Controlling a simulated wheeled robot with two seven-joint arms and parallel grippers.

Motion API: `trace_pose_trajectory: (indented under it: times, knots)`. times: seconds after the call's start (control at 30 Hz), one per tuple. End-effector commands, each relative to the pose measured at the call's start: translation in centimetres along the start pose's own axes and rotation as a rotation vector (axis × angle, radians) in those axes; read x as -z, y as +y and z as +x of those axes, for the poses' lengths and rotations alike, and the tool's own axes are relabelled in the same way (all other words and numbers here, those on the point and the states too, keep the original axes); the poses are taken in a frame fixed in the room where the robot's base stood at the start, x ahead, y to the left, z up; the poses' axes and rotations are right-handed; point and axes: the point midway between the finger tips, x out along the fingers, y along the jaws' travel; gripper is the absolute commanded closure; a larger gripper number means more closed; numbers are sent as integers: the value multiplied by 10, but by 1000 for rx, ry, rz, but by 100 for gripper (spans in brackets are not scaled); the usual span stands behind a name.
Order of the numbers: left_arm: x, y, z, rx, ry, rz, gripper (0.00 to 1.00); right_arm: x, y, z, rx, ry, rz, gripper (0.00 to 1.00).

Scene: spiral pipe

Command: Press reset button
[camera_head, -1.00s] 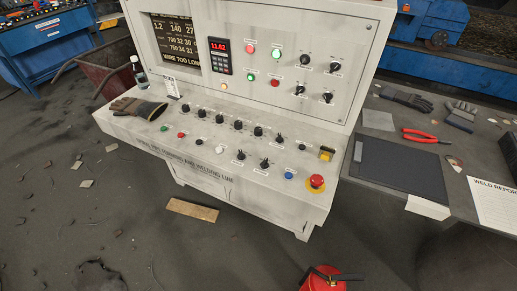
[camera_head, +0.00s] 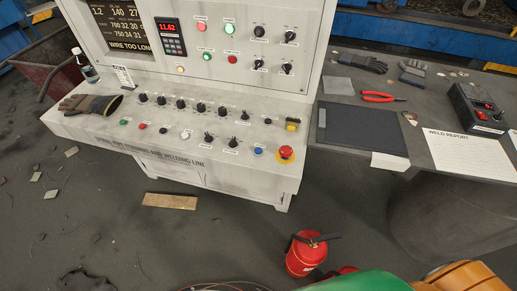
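The control console (camera_head: 170,149) stands in the middle of the view with a sloped desk and an upright panel. On the desk's front row are a green button (camera_head: 124,122), a red button (camera_head: 142,126), a white button (camera_head: 185,134) and a blue button (camera_head: 258,151). A red mushroom button (camera_head: 286,153) on a yellow base sits at the right end. The upright panel has red and green round buttons or lamps. The small labels are too blurred to tell which is the reset button. Neither of my grippers is in view.
A side table (camera_head: 446,121) on the right holds a black mat (camera_head: 362,129), red pliers (camera_head: 381,97) and a control box (camera_head: 479,107). A fire extinguisher (camera_head: 305,256) stands on the floor in front.

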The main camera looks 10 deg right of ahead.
Motion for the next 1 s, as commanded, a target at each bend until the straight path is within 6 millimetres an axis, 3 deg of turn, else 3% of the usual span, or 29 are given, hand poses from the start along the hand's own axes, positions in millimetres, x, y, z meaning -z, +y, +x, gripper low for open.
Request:
trace_pose_trajectory:
  times: [0.03,0.1,1.0]
  knots:
    - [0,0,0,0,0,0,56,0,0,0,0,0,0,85]
    - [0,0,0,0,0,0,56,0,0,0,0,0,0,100]
    - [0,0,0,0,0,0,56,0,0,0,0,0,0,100]
